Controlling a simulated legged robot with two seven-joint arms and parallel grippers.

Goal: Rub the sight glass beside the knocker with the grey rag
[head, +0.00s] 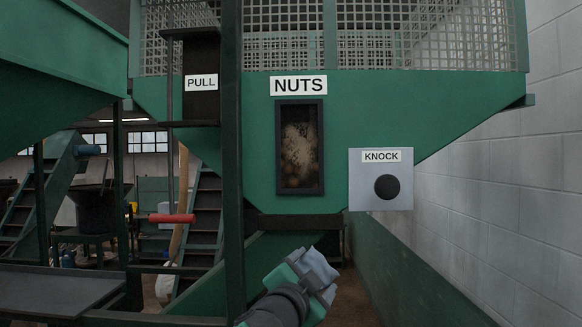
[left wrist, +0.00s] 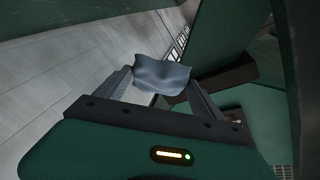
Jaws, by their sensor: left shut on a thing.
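The sight glass (head: 299,148) is a dark-framed upright window in the green hopper wall, below the NUTS sign. Its pane is clouded with a pale dusty film, and brown shapes show low behind it. The knocker (head: 387,187) is a round black pad on a pale plate under a KNOCK label, right of the glass. My left gripper (head: 322,277) is below the sight glass, apart from the wall. It is shut on the grey rag (head: 314,268). In the left wrist view the rag (left wrist: 162,77) is bunched between the two fingers. My right gripper is not in view.
A red handle (head: 172,218) hangs on a rod at the left, under the PULL sign (head: 201,83). A green post (head: 232,160) stands left of the glass. A grey block wall (head: 500,190) closes the right side. A dark shelf (head: 55,290) is at lower left.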

